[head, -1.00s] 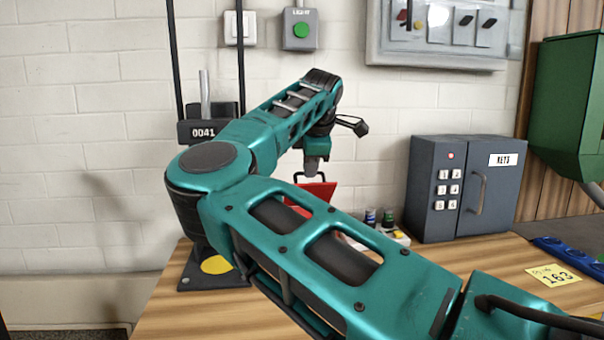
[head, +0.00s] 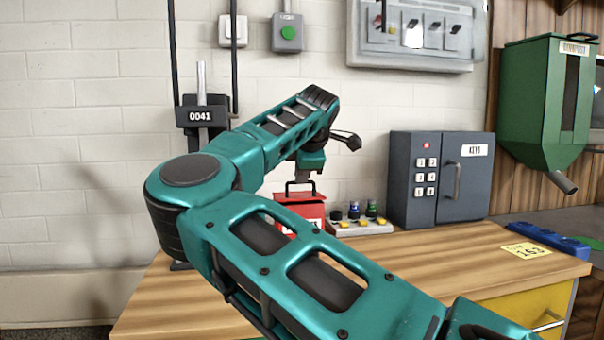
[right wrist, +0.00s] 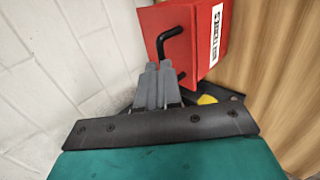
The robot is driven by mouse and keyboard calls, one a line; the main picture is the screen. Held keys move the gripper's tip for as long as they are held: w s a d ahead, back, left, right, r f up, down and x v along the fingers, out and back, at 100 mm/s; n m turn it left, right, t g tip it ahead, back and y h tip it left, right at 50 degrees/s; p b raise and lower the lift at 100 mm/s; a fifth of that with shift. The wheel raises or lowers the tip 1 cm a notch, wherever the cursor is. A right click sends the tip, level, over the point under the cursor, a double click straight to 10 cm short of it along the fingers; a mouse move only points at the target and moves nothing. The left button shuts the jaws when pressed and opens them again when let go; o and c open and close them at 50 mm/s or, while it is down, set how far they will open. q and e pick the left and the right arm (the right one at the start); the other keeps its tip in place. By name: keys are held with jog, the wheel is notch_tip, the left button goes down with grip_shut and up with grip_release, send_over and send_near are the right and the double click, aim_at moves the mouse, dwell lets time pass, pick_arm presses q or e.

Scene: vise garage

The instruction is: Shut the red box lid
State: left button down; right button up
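The red box (head: 304,212) stands on the wooden bench, partly hidden behind my right arm. Its lid (head: 299,197) lies down on the box, level, with a black handle on top; it looks shut, though the seam is too small to check. My right gripper (head: 302,178) points down just above the lid, by the handle. In the right wrist view the red box (right wrist: 208,38) shows its lid face, black handle and white label. There the right gripper's fingers (right wrist: 158,82) are together with nothing between them, close to the lid. My left gripper is out of view.
A button panel (head: 361,227) and a grey key safe (head: 400,180) stand right of the box. A black stand marked 0041 (head: 202,115) is at the left. The brick wall (head: 100,130) is close behind. The bench front (head: 170,312) is clear.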

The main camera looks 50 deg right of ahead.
jog(key=o, duration=0.3)
jog(key=shift+w+d+f, duration=0.1)
jog(key=shift+w+f, duration=0.05)
jog(key=shift+o, duration=0.8)
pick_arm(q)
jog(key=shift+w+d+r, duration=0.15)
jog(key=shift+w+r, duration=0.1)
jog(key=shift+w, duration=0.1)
pick_arm(e)
jog(key=shift+o, duration=0.2)
jog(key=shift+w+f, duration=0.1)
pick_arm(q)
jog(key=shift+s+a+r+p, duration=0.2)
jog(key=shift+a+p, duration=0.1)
jog(key=shift+p, duration=0.5)
pick_arm(e)
jog(key=v, duration=1.3)
jog(key=shift+w, duration=0.1)
